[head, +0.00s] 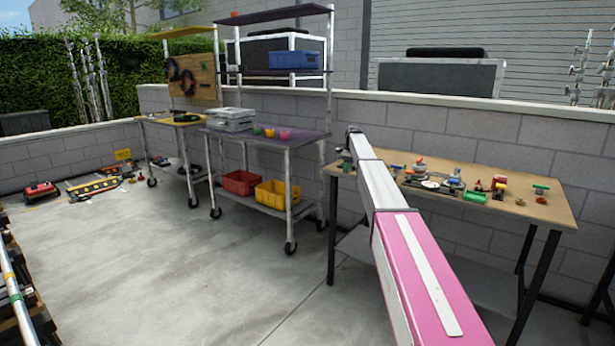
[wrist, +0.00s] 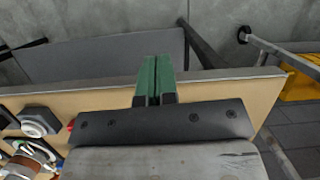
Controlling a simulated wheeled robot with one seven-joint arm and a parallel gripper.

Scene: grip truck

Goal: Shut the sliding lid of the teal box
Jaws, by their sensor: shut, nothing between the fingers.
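My gripper (wrist: 157,60) shows in the wrist view with its two dark green fingers side by side, closed and empty. It is over the light wooden table (wrist: 258,97), with the fingertips reaching across the table's edge in the picture; their height above it is unclear. I cannot make out a teal box with a sliding lid for certain in either view. A small green tray-like thing (head: 474,197) lies on the table right of my arm.
Several small items crowd the table, including a white disc-topped part (wrist: 36,126) left of my gripper and a green-topped piece (head: 541,188) at the far right. A cart with a red bin (head: 240,183) and a yellow bin (head: 277,194) stands left. The floor between is clear.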

